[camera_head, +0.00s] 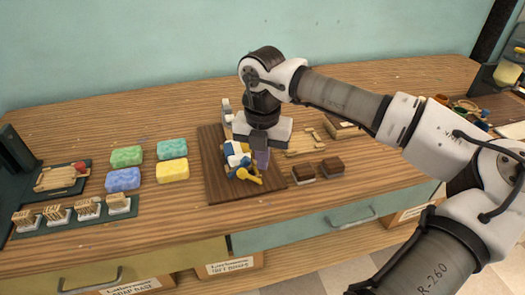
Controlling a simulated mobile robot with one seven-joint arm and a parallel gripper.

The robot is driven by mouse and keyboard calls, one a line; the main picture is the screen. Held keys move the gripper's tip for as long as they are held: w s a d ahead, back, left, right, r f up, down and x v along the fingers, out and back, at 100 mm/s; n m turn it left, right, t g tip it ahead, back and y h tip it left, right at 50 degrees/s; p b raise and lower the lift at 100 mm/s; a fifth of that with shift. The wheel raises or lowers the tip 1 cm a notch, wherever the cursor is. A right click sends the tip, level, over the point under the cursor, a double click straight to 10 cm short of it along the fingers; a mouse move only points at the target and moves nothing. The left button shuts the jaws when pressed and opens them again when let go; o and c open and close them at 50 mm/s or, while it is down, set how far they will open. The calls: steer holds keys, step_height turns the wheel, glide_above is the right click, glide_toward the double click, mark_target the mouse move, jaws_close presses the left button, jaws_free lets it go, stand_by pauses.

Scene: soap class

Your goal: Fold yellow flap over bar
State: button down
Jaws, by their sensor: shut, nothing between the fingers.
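My gripper (259,166) points down over the dark wooden board (214,171) near the middle of the bench, its fingers shut with nothing between them. A small bundle of white, blue and yellow material (235,157) lies on the board, just left of the fingers. A yellow piece (246,175), which looks like the flap, sticks out at the front of the bundle toward the lower right. The gripper body hides part of the bundle. I cannot make out the bar under the wrapping, or whether the fingers touch it.
Green, blue and yellow sponges (173,171) lie left of the board. Two dark brown blocks (332,167) and a wooden tray (304,142) are on the right. My arm reaches in from the right.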

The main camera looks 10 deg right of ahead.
steer(key=r, duration=0.1)
steer(key=r+p, duration=0.1)
steer(key=r, duration=0.1)
steer(key=r+p, duration=0.1)
steer(key=r, duration=0.1)
steer(key=shift+d+r, duration=0.2)
steer(key=shift+d, duration=0.15)
stand_by(0.3)
